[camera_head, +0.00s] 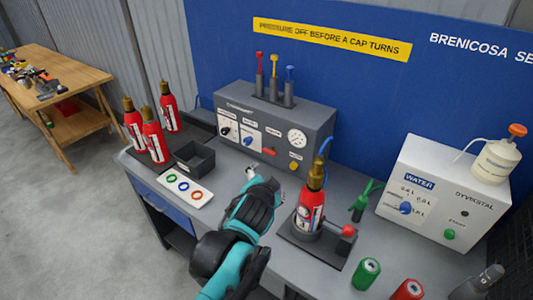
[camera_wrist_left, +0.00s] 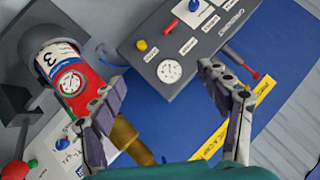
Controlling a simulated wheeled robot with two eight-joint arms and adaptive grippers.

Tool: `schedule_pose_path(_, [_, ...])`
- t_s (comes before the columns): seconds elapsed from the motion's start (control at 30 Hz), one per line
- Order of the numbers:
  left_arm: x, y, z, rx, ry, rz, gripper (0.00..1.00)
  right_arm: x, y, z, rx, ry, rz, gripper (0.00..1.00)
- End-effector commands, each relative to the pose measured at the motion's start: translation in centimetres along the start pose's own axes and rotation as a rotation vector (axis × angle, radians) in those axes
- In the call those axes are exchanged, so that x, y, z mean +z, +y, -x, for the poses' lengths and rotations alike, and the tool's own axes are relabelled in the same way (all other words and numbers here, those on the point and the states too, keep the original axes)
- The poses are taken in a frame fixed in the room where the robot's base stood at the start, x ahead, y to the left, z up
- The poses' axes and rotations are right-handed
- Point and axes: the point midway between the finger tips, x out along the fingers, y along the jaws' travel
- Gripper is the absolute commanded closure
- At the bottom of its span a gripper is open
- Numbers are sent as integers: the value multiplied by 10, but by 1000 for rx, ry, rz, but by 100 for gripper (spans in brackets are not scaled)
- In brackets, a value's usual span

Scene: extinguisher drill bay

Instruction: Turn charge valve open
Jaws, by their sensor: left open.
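The grey charging panel (camera_head: 280,125) stands at the back of the bench with a black knob (camera_head: 225,130), a blue knob (camera_head: 247,141), a red control (camera_head: 269,151), a yellow control (camera_head: 293,166) and a round gauge (camera_head: 297,138). Its small labels are too blurred to tell which control is the charge valve. The panel also shows in the left wrist view (camera_wrist_left: 200,45), upside down, with its gauge (camera_wrist_left: 170,71). My left gripper (camera_head: 262,173) is open and empty in front of the panel, apart from the controls. It also shows in the left wrist view (camera_wrist_left: 158,105).
A red extinguisher (camera_head: 310,208) with a blue hose stands upright in a holder, right of my left gripper. Several red extinguishers (camera_head: 152,140), a black bin (camera_head: 194,160) and a ring tray (camera_head: 185,188) are left. A white water unit (camera_head: 440,195) is right.

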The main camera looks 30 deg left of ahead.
Motion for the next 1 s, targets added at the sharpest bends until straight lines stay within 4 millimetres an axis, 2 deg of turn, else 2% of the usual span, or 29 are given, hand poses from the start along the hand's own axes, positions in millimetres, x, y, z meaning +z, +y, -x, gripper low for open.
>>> schedule_pose_path(0.03, [-11, -21, -11, -59, 27, -73, 24, 0, 0, 0, 0, 0, 0, 60])
schedule_pose_path(0.17, [-45, -77, -38, -238, 108, -355, 24, 1, 0, -1, 0, 0, 0, 60])
schedule_pose_path(0.2, [-58, -95, -48, -302, 133, -475, 24, 1, 0, -1, 0, 0, 0, 60])
schedule_pose_path(0.3, [-87, -130, -76, -450, 191, -822, 24, 1, 0, -2, 0, 0, 0, 60])
schedule_pose_path(0.4, [-103, -143, -108, -554, 235, -1196, 24, 2, 0, -2, 0, 0, 0, 60])
schedule_pose_path(0.47, [-103, -142, -132, -589, 257, -1423, 24, 2, 0, -3, 0, 0, 0, 60])
schedule_pose_path(0.57, [-84, -128, -175, -598, 299, -1797, 24, 2, 0, -3, 0, 0, 0, 60])
schedule_pose_path(0.7, [-31, -98, -228, -523, 374, -2220, 24, 3, 0, -4, 0, 0, 0, 60])
schedule_pose_path(0.8, [8, -82, -253, -452, 425, -2413, 24, 3, 0, -4, 0, 0, 0, 60])
schedule_pose_path(0.9, [32, -72, -265, -401, 462, -2518, 24, 3, 0, -4, 0, 0, 0, 60])
schedule_pose_path(1.0, [40, -66, -273, -380, 479, -2556, 24, 4, 0, -5, 0, 0, 0, 60])
